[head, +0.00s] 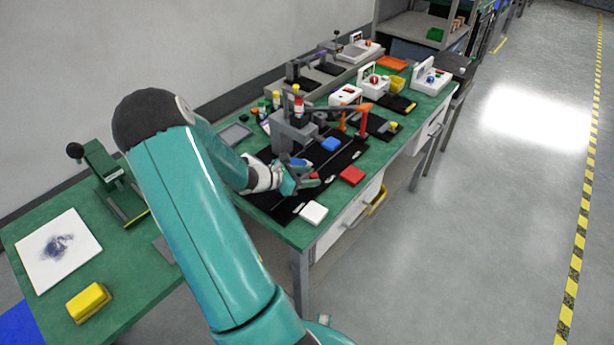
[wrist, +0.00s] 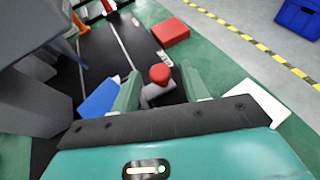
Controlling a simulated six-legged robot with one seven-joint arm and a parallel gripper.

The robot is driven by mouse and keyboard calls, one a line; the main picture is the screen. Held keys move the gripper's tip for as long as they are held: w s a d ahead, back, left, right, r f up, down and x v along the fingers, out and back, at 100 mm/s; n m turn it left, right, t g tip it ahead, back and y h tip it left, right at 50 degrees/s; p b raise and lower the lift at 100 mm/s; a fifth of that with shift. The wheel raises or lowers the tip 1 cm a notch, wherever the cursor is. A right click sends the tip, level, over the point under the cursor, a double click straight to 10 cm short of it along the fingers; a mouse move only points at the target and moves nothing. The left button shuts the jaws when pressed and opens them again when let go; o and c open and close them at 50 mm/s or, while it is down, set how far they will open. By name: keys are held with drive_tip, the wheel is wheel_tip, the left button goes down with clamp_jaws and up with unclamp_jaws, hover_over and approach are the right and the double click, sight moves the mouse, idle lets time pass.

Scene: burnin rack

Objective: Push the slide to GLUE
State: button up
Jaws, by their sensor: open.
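A red round knob (wrist: 160,74) on a short grey stem shows in the wrist view, over the black mat (wrist: 104,61). I take it as the slide's handle, but cannot be sure. My gripper (wrist: 161,88) is open, with one green finger on each side of the knob. Contact cannot be told. In the head view my gripper (head: 297,180) is low over the mat's front part, before a grey machine (head: 294,136). A small white label (wrist: 163,58) lies beyond the knob; its text is too small to read, and I cannot make out GLUE.
A red block (head: 351,175), a blue block (head: 330,144) and a white block (head: 313,213) lie around my gripper. An orange arm-like fixture (head: 358,109) stands behind. A green press (head: 107,178) and a yellow block (head: 88,302) are on the left bench. The right floor is clear.

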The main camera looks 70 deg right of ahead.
clamp_jaws()
drive_tip(key=d, duration=0.1)
drive_tip(key=s+d, duration=0.1)
drive_tip(key=d, duration=0.2)
drive_tip(key=shift+s+d, duration=0.35)
drive_tip(key=shift+s, duration=0.05)
unclamp_jaws()
drive_tip(key=shift+w+a, duration=0.1)
drive_tip(key=shift+a, duration=0.05)
drive_tip(key=v, duration=1.3)
drive_tip(key=shift+w+a+r, duration=0.1)
drive_tip(key=shift+w+a, duration=0.05)
